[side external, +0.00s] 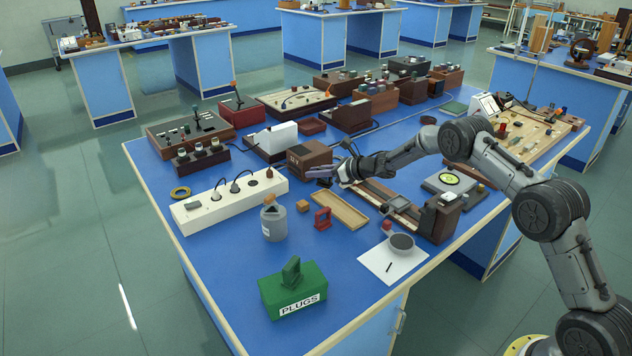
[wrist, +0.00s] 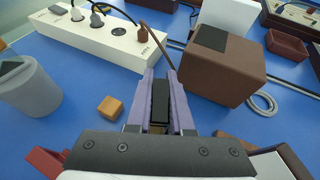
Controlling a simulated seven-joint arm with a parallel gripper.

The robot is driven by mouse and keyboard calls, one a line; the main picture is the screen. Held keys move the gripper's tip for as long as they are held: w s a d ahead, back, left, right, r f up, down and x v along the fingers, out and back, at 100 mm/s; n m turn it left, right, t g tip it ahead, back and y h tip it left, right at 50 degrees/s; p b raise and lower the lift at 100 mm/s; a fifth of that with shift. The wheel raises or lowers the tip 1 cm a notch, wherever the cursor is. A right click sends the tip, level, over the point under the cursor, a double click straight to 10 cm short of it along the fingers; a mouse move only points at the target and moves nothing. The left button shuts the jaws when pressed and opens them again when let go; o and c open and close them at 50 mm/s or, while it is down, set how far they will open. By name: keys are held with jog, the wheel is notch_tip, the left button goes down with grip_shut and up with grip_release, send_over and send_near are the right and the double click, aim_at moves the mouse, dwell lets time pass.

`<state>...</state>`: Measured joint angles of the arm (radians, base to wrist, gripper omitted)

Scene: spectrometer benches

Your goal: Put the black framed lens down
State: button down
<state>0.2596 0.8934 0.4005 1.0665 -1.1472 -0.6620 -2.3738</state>
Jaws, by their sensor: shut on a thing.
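My gripper (wrist: 163,85) is shut on a dark, narrow piece (wrist: 161,103), which looks like the black framed lens seen edge-on. Its glass cannot be made out. In the side external view my gripper (side external: 322,173) is over the blue bench, just in front of a brown box (side external: 308,155). That box (wrist: 222,65) is to the right of the fingers in the wrist view.
A white socket strip (side external: 230,200) with plugs is left of my gripper. A grey canister (side external: 273,222), a small wooden block (side external: 303,205), a red stand (side external: 323,218) and a wooden tray (side external: 340,210) are nearby. A green PLUGS box (side external: 292,289) stands nearer. Blue bench is bare around the block.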

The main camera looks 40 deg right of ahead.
aim_at(322, 179)
jog(key=shift+w+f, duration=0.1)
jog(key=shift+f, duration=1.5)
jog(key=shift+f, duration=0.35)
jog(key=c, duration=0.8)
grip_release()
jog(key=shift+r, duration=0.15)
jog(key=shift+r, duration=0.3)
jog(key=v, duration=1.2)
jog(key=shift+d, duration=0.1)
